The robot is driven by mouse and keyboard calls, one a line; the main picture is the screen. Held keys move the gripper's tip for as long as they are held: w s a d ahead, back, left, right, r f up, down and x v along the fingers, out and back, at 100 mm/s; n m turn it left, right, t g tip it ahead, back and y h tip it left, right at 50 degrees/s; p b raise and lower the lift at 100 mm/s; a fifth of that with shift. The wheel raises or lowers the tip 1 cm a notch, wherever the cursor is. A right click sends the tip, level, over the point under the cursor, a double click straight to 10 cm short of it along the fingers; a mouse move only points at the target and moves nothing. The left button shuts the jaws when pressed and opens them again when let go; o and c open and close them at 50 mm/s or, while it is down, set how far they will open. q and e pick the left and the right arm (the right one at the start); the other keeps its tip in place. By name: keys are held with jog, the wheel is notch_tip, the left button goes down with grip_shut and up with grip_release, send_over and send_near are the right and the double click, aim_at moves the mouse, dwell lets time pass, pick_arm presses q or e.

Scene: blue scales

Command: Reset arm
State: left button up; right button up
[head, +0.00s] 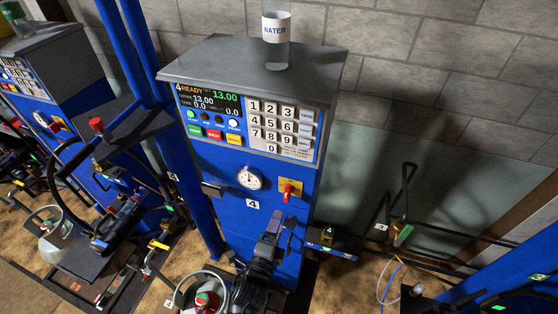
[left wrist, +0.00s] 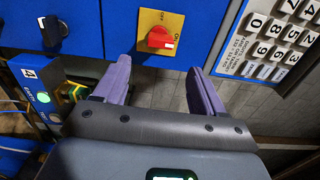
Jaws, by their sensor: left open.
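My left gripper (head: 280,222) stands in front of the lower part of the blue scale cabinet (head: 232,218), below its red switch. In the left wrist view its two purple fingers (left wrist: 158,78) are spread wide with nothing between them. The red rotary switch (head: 290,190) on its yellow plate also shows beyond the fingertips in the left wrist view (left wrist: 160,38); the gripper looks apart from it. My right gripper is not seen in either view.
A bottle labelled WATER (head: 276,38) stands on the grey cabinet top (head: 220,66). A gas cylinder (head: 207,300) stands at the bottom. Another blue station (head: 75,125) is at left.

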pick_arm(q)
jog(key=s+a+f+n+g+y+p, duration=0.1)
jog(key=s+a+n+g+p, duration=0.15)
jog(key=s, duration=0.25)
jog(key=s+a+f+n+g+y+p, duration=0.1)
jog(key=s+a+f+n+y+p, duration=0.1)
jog(key=s+n+p, duration=0.3)
jog(key=s+a+r+n+g+y+p, duration=0.1)
jog(key=s+a+r+n+g, duration=0.2)
jog(key=s+a+n+g, duration=0.2)
jog(key=s+a+r+n+g+y+p, duration=0.1)
jog(key=s+a+r+n+g, duration=0.3)
jog(key=s+a, duration=0.6)
jog(key=s+n+g+p, duration=0.1)
jog(key=s+n, duration=0.1)
jog(key=s, duration=0.2)
jog(key=shift+r, duration=0.25)
jog(key=shift+n, duration=0.25)
